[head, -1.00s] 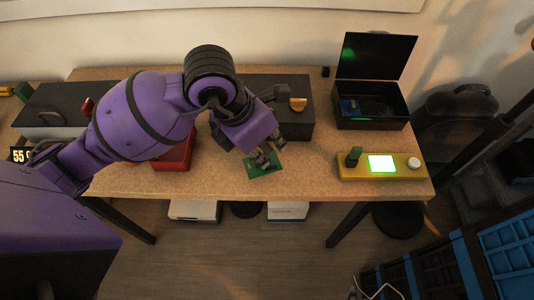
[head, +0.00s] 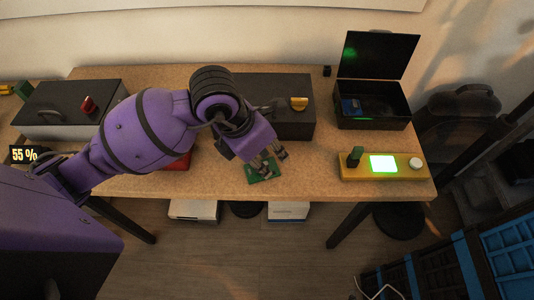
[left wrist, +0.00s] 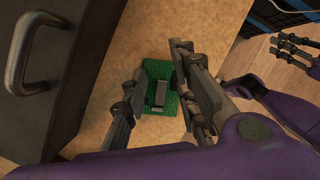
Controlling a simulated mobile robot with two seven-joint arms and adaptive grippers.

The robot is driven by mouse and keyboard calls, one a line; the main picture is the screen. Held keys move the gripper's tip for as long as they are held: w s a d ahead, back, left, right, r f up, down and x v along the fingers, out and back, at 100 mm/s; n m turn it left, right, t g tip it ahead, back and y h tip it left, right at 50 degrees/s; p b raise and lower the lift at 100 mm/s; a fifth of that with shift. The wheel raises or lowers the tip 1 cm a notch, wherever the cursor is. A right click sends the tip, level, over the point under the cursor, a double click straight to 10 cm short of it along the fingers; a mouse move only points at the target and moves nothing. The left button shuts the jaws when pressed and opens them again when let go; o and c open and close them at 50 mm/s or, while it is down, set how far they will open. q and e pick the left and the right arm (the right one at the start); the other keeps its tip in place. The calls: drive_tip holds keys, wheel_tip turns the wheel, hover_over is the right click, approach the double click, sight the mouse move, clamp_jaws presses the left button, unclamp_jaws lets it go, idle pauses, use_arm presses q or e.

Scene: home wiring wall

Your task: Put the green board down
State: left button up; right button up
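The green board (head: 253,175) lies on the wooden table near its front edge, partly hidden by my left gripper (head: 276,162) in the head view. In the left wrist view the board (left wrist: 158,72) lies flat below the fingers, with a grey block on it. My left gripper (left wrist: 155,92) is open, its fingers spread on either side of the board with a gap between them. My right gripper (left wrist: 279,43) shows only at the upper right of the left wrist view, off the table, with its fingers apart and empty.
A yellow panel (head: 347,173) with a lit green screen (head: 383,163) stands to the right. An open black box (head: 372,119) is behind it. A dark case (head: 290,125) stands behind my gripper, and a red object (head: 180,162) is to its left.

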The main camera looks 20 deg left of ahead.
sight(251, 173)
use_arm(q)
drive_tip(key=shift+r, duration=0.35)
drive_tip(key=p+v, duration=0.1)
drive_tip(key=v, duration=1)
drive_tip(key=shift+r, duration=0.35)
drive_tip(key=shift+s, duration=0.1)
idle(0.4)
